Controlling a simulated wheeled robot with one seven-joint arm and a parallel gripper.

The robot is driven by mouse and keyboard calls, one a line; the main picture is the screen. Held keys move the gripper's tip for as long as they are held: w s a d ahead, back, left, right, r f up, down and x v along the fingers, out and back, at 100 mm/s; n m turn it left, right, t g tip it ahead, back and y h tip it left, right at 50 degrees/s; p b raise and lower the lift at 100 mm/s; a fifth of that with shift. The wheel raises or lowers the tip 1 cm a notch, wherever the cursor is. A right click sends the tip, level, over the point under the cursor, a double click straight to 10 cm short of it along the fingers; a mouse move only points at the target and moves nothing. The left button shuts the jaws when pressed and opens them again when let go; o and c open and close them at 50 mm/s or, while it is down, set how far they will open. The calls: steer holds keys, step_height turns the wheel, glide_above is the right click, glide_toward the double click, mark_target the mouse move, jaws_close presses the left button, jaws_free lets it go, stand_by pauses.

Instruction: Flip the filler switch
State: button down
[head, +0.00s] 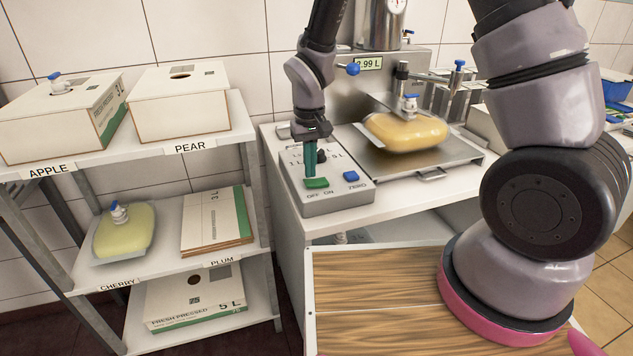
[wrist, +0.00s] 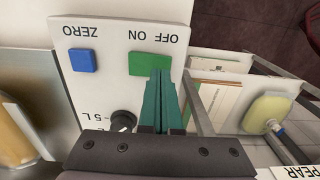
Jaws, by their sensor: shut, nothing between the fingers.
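The filler's control box (head: 345,200) stands on the white counter. Its green rocker switch (head: 316,183) sits above the labels OFF and ON; it also shows in the wrist view (wrist: 149,63). Which way the rocker is tipped is too small to tell. My gripper (head: 311,172) points down over the switch with its green fingers shut and empty. In the wrist view the fingertips (wrist: 163,73) overlap the switch's edge near OFF; I cannot tell whether they touch it. A blue ZERO button (head: 351,176) is to the right, and a black knob (wrist: 123,121) is behind the switch.
A yellow pouch (head: 405,131) lies on the metal filler platform (head: 455,157) beside the control box. At left, a shelf (head: 250,190) holds cartons and a pale green pouch (head: 124,230). A wooden board (head: 380,315) is in front, partly behind my arm.

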mark_target(311, 182)
steer(key=shift+f, duration=0.9)
stand_by(0.3)
steer(key=shift+r, duration=3.5)
steer(key=d+r+m+t+y, duration=0.1)
steer(key=d+r+m, duration=0.1)
steer(key=d+r, duration=0.5)
steer(key=d+r+m+t+y, duration=0.15)
steer(key=d+r, duration=0.35)
steer(key=r, duration=0.5)
steer(key=s+d+r+m+t, duration=0.4)
steer(key=s+d+r, duration=0.6)
steer(key=s+r, duration=0.1)
steer(key=shift+s+d+t, duration=0.35)
steer(key=shift+s+d, duration=0.05)
steer(key=shift+s, duration=0.2)
steer(key=shift+h, duration=0.25)
